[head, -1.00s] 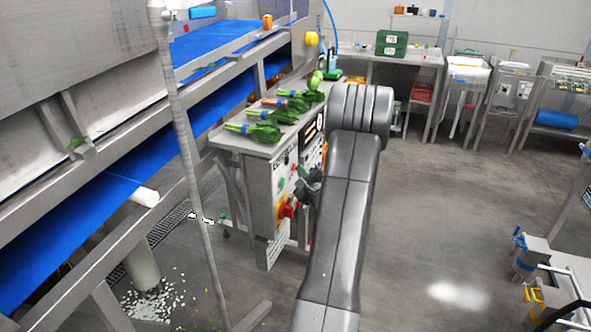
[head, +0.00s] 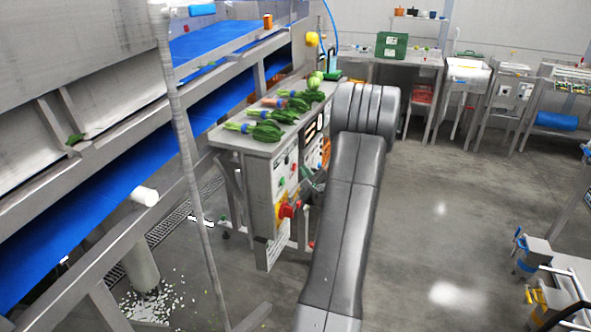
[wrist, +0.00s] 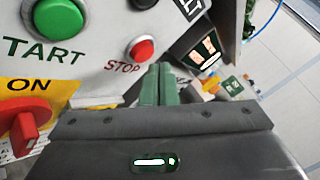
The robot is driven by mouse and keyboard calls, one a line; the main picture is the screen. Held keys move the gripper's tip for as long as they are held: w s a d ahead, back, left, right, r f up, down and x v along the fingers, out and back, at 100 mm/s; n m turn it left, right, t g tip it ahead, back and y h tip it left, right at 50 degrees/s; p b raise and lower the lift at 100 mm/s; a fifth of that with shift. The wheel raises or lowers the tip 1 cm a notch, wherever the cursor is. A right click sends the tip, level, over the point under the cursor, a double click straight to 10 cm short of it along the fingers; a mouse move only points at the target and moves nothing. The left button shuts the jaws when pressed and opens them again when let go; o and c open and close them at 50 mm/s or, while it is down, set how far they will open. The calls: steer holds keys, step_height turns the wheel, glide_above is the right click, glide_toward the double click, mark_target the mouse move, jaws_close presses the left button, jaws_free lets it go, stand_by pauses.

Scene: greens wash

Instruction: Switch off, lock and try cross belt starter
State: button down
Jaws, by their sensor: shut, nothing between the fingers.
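The starter cabinet (head: 262,200) stands under a steel top, its control face turned right. Its red rotary switch (head: 287,210) sits on a yellow plate; in the wrist view the switch (wrist: 24,128) is at the left edge, partly cut off, under the word ON. A green START button (wrist: 58,18) and a red STOP button (wrist: 141,48) are above it. My gripper (wrist: 158,84) is shut and empty, its green fingers just below and right of the STOP button; contact cannot be told. In the head view my gripper (head: 310,188) is beside the panel, partly hidden by my arm.
Bunches of greens (head: 262,130) lie on the cabinet top. Blue conveyor belts (head: 75,215) run along the left. In the wrist view, small green and white labelled items (wrist: 232,85) hang beyond the fingers. Open floor (head: 430,230) lies to the right.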

steer(key=d, duration=0.1)
steer(key=s+d+b, duration=0.1)
steer(key=d, duration=0.2)
steer(key=shift+s+d, duration=0.3)
steer(key=shift+d, duration=0.1)
steer(key=shift+a, duration=0.1)
stand_by(0.5)
steer(key=shift+w+a+r+p, duration=0.1)
steer(key=shift+w+a+p, duration=0.1)
steer(key=shift+a+p, duration=0.3)
steer(key=shift+w+a+r+p, duration=0.1)
steer(key=shift+w+a+p, duration=0.05)
steer(key=shift+a+p, duration=0.3)
steer(key=p, duration=0.3)
steer(key=shift+d, duration=0.3)
steer(key=d, duration=0.1)
steer(key=s+d+b, duration=0.1)
steer(key=d, duration=0.1)
steer(key=s+d+b, duration=0.1)
steer(key=d, duration=0.1)
steer(key=shift+d+f, duration=0.1)
steer(key=shift+f, duration=0.1)
